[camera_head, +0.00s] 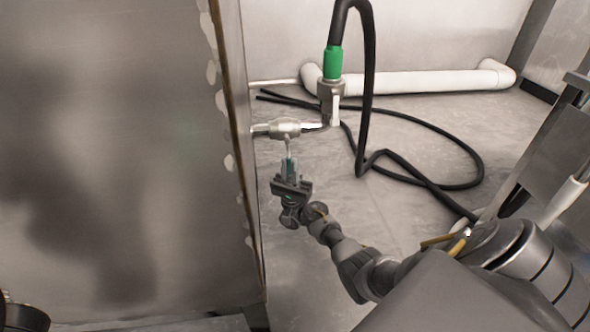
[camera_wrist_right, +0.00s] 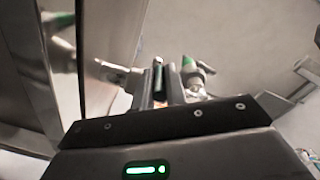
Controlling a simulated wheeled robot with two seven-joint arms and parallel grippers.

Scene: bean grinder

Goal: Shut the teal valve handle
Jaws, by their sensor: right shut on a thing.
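A metal valve (camera_head: 286,128) sits on a pipe that comes out of the large metal panel on the left. My left gripper is not in view.
A hose with a green collar (camera_head: 333,62) rises from the fitting right of the valve. A black hose (camera_head: 440,185) loops over the floor. A white pipe (camera_head: 420,82) runs along the back wall. The metal panel (camera_head: 140,150) stands close left of my right gripper.

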